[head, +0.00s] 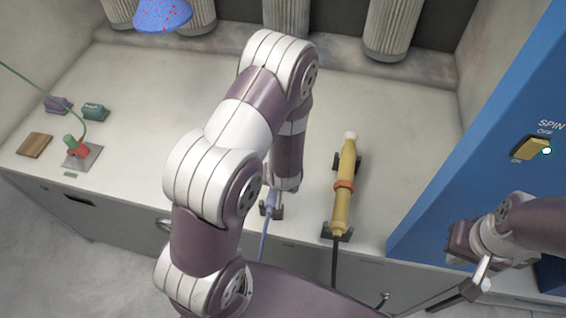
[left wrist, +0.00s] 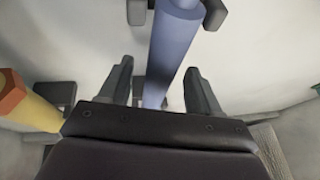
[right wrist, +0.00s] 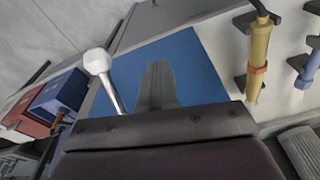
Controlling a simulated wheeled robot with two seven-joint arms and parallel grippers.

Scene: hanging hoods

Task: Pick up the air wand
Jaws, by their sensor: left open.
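A slim blue wand (head: 270,201) rests in dark holders near the bench's front edge, partly hidden by my left arm in the head view. In the left wrist view the blue wand (left wrist: 174,45) runs between the two fingers of my left gripper (left wrist: 160,88). The fingers are open, one on each side, with gaps showing. A thicker yellow wand (head: 344,190) with an orange ring lies in dark holders to its right. My right gripper (right wrist: 160,85) is shut and empty, in front of the blue panel at the right.
The blue panel (head: 480,150) with a yellow SPIN switch (head: 531,148) stands at the right. A white ball-ended lever (right wrist: 102,72) is near my right gripper. Small blocks (head: 93,111) and a wooden piece (head: 35,145) lie on the left. Ducts (head: 388,28) hang behind.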

